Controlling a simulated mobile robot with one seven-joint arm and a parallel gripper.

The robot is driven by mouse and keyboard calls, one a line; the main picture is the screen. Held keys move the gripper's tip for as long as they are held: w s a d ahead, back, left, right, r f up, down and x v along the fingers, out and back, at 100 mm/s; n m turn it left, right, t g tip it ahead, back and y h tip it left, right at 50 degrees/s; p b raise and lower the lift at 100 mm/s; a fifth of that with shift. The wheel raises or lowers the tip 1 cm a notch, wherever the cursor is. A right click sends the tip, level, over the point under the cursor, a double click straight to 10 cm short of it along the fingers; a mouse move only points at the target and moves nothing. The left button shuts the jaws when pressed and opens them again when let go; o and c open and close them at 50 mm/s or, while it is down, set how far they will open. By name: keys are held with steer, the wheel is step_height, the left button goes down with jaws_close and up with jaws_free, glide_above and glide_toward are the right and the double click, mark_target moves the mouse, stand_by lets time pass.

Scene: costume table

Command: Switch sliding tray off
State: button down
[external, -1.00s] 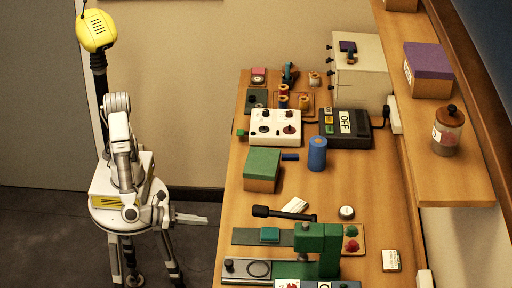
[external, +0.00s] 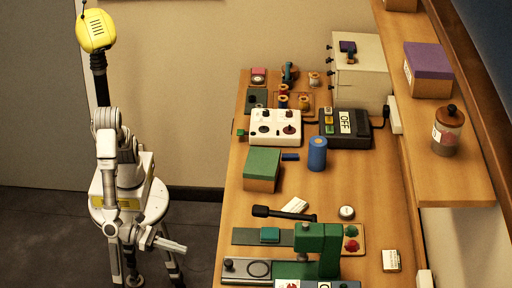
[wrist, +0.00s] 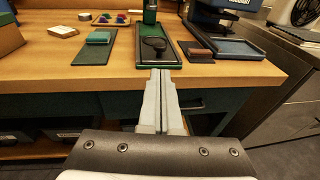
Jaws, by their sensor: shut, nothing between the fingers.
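A green hand press (external: 318,250) stands at the near end of the table, with a flat grey plate (external: 240,270) at its left end and a black-handled lever (external: 262,211) above. In the wrist view, a green-lined tray (wrist: 142,58) with a dark rim holds the foot of a green post (wrist: 150,14), and a black lever knob (wrist: 153,43) shows over it. Which part is the sliding tray is not clear. My gripper (external: 184,248) is left of the table, apart from it. In the wrist view its fingers (wrist: 160,72) are together and empty, pointing at the tray's front end.
A dark mat (wrist: 95,52) with a teal block (wrist: 99,38) lies left of the tray. A brown block (wrist: 201,53) and a blue tray (wrist: 232,47) are to its right. The table's front edge (wrist: 80,84) lies before me. A green box (external: 262,170) stands farther back.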

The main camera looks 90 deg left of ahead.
steer(key=b, duration=0.2)
glide_toward(258, 267)
steer(key=s, duration=0.1)
steer(key=s+d+r, duration=0.1)
steer(key=s, duration=0.2)
steer(key=shift+d+r, duration=0.2)
steer(key=shift+d, duration=0.2)
steer(key=shift+w, duration=0.1)
steer(key=x, duration=0.4)
steer(key=a+r+b+x, duration=0.1)
steer(key=x, duration=0.4)
steer(key=a+r+x, duration=0.1)
steer(key=x, duration=0.3)
steer(key=shift+w+a, duration=0.1)
steer(key=shift+w, duration=0.5)
steer(key=shift+w+r, duration=0.15)
steer(key=shift+r, duration=0.15)
steer(key=shift+s, duration=0.35)
steer(key=v, duration=1.3)
steer(key=shift+s+p, duration=0.35)
steer(key=shift+s, duration=0.05)
